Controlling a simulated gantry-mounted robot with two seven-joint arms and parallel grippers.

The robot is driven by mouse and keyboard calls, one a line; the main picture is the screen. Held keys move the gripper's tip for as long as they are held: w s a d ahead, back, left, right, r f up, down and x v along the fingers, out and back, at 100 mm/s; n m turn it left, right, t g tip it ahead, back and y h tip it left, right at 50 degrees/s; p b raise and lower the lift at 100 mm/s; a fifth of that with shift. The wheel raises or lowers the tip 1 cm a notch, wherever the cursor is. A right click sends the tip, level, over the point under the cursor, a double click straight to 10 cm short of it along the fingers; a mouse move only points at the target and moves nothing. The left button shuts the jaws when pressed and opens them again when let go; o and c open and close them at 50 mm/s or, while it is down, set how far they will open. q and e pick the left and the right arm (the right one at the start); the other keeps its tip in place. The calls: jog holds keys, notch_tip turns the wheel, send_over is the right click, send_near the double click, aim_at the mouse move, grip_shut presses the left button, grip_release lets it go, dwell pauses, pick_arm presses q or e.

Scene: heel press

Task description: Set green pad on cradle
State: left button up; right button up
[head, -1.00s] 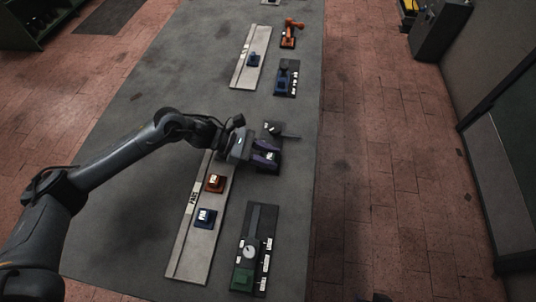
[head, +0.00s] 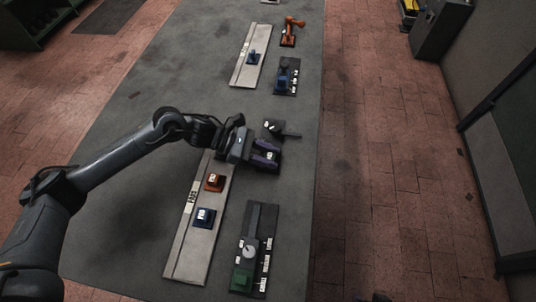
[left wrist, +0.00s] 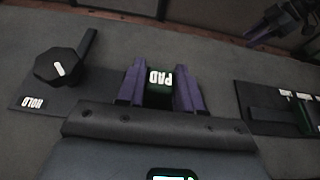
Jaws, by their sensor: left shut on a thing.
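My left gripper (head: 265,154) is shut on the green pad (left wrist: 160,82), which looks dark green with a white PAD label in the left wrist view. The purple fingers lie on both sides of it. The gripper is over the dark plate (left wrist: 38,92) with a black knob (left wrist: 62,67) and a HOLD label. The plate under the pad is mostly hidden, so I cannot tell whether the pad touches it or which part is the cradle. A dark purplish shape (left wrist: 285,20) at the upper right may be my right gripper; its jaws are unclear.
A dark fixture (head: 262,228) with a dial and a green block (head: 242,279) stands at the near end. Another pale board (head: 240,75) and more fixtures lie farther along the table.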

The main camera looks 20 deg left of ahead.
pick_arm(q)
jog(key=shift+f, duration=0.1)
jog(key=o, duration=1.1)
jog(key=shift+r, duration=0.55)
jog(key=r, duration=0.2)
jog(key=r+p, duration=0.1)
jog(key=shift+s+d+r, duration=0.1)
jog(key=shift+d+r, duration=0.25)
jog(key=shift+s+d+r+p, duration=0.4)
jog(key=shift+d+r, duration=0.65)
jog(key=shift+d, duration=0.75)
jog(key=shift+s+d+r+p, duration=0.2)
jog(key=shift+s+d+r, duration=0.3)
jog(key=shift+d+r, duration=0.9)
jog(key=shift+s+d+r+p, duration=0.3)
jog(key=shift+s+d+r, duration=0.25)
jog(key=shift+d, duration=1.6)
jog(key=shift+w+r, duration=0.1)
jog(key=shift+r, duration=0.05)
